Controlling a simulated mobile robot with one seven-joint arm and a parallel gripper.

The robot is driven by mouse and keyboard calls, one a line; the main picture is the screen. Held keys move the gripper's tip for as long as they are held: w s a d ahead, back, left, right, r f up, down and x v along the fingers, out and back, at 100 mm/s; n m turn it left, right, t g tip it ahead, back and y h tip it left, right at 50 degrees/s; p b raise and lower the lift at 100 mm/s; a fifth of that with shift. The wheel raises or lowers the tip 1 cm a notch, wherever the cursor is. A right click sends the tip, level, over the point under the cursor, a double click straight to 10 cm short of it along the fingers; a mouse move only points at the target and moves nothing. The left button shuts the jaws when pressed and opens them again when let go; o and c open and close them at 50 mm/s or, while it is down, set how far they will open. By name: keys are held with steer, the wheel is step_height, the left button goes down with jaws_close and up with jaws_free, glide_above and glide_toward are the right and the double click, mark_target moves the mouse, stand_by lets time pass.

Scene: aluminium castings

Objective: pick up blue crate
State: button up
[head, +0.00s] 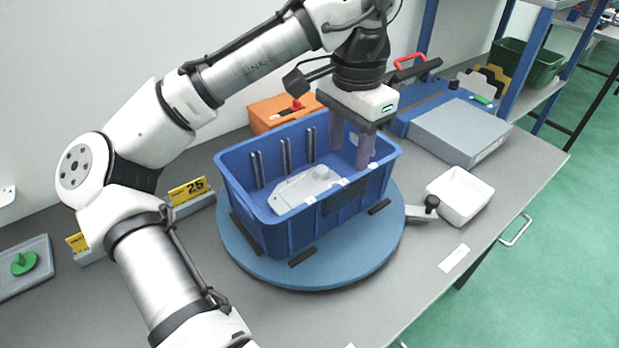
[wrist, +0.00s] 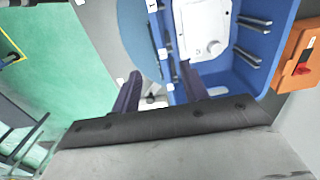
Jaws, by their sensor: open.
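The blue crate (head: 290,228) stands upright on a round blue turntable (head: 355,264) on the grey bench. A light grey casting (head: 303,187) lies inside it, and the casting also shows in the wrist view (wrist: 205,32). My gripper (head: 350,154) is open above the crate's right part, its fingers pointing down. In the wrist view my gripper's two dark fingers (wrist: 161,90) are apart. The crate's wall (wrist: 163,45) runs up between them in that view. Whether the fingers touch the wall cannot be told.
An orange case (head: 268,112) stands behind the crate. A white tray (head: 460,196) and a grey box (head: 460,132) are on the right. Yellow number signs (head: 188,191) stand at the left. The bench front has some free room.

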mark_target(345, 183)
step_height(345, 183, down, 10)
steer(key=shift+w+f+p, duration=0.1)
steer(key=shift+p, duration=0.7)
jaws_close()
